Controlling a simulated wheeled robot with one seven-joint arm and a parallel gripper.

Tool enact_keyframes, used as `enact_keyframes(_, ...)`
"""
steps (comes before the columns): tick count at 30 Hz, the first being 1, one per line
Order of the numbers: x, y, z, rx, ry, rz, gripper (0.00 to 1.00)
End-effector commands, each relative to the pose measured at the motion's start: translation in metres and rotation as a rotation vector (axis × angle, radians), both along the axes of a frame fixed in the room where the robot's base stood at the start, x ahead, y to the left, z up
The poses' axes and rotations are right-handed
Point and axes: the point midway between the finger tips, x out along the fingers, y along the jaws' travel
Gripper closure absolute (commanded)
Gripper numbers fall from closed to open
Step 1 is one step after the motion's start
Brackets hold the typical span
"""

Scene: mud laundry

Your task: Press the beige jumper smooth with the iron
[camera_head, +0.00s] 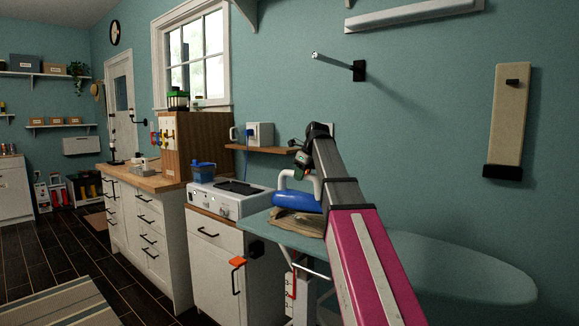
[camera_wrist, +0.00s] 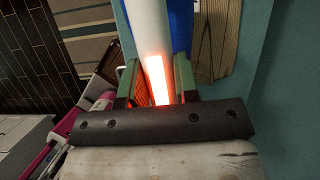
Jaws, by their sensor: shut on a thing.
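The blue iron (camera_head: 297,201) with a white handle sits on the beige jumper (camera_head: 290,216), which lies rumpled on the pale teal ironing board (camera_head: 460,272). My gripper (camera_wrist: 156,75) is shut on the white handle (camera_wrist: 148,25) in the wrist view, with a green-edged finger on each side. The iron's blue body (camera_wrist: 181,25) shows behind it, and tan cloth that looks like the jumper (camera_wrist: 217,40) shows beside it. I cannot tell whether the soleplate touches the cloth.
A white cabinet (camera_head: 221,268) with a white appliance (camera_head: 228,199) on top stands left of the board. A blue container (camera_head: 203,172) sits behind the appliance. A small shelf (camera_head: 262,150) and a wall rod (camera_head: 335,62) stick out from the wall. The board's right end is clear.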

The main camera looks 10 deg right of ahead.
Motion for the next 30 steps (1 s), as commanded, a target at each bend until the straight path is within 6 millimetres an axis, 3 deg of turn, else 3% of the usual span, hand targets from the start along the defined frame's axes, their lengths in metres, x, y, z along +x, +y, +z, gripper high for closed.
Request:
enact_keyframes(6,0.007,-0.014,-0.012,0.001,-0.004,-0.05,1.0)
enact_keyframes(30,0.007,-0.014,-0.058,0.001,-0.004,-0.052,1.0)
